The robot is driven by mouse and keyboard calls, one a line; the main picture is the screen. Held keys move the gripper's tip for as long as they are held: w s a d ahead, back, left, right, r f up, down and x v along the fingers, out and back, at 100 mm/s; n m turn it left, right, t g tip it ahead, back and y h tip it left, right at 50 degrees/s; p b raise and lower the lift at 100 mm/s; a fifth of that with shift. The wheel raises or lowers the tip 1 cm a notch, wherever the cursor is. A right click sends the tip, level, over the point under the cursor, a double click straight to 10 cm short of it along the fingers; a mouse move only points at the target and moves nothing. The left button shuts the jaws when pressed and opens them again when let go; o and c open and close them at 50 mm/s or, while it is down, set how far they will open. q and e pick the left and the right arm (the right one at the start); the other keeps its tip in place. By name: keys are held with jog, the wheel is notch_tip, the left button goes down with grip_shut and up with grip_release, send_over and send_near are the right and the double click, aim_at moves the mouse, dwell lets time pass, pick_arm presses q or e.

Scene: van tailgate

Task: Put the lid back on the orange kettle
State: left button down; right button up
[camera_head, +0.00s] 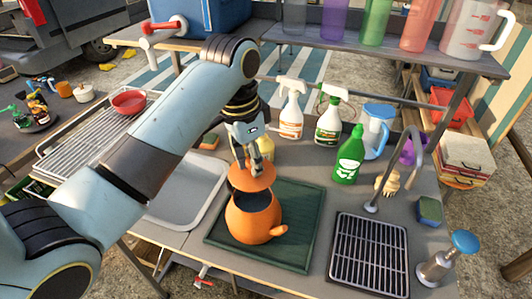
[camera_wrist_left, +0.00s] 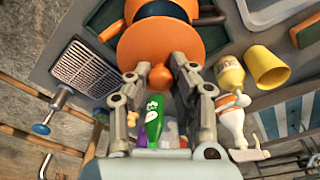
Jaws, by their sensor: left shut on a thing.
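The orange kettle (camera_head: 250,222) stands upright on a dark green mat (camera_head: 305,220), its dark inside open at the top and its orange spout or handle pointing to the lower right. My left gripper (camera_head: 250,165) is shut on the orange lid (camera_head: 252,179), which it holds above the back of the kettle's opening. In the left wrist view the lid (camera_wrist_left: 145,45) hangs between the fingers (camera_wrist_left: 187,88) by its knob. The kettle (camera_wrist_left: 170,8) shows behind it, partly hidden by the lid. My right gripper is not in view.
A black drain grate (camera_head: 368,253) and a soap pump (camera_head: 445,258) are to the right. Spray bottles (camera_head: 290,115), a green bottle (camera_head: 349,158) and a blue-lidded jug (camera_head: 376,130) stand behind. A grey tray (camera_head: 185,195) lies left of the mat.

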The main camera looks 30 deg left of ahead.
aim_at(252, 178)
pick_arm(q)
jog(key=shift+f, duration=0.7)
notch_tip(252, 178, down, 3)
jog(key=shift+r, duration=0.2)
jog(key=shift+f, duration=0.4)
jog(key=shift+f+b, duration=0.3)
jog(key=shift+f, duration=0.25)
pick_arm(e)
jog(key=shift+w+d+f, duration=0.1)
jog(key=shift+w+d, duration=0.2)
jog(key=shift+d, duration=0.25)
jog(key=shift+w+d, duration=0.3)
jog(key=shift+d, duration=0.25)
pick_arm(q)
jog(key=shift+p, duration=0.3)
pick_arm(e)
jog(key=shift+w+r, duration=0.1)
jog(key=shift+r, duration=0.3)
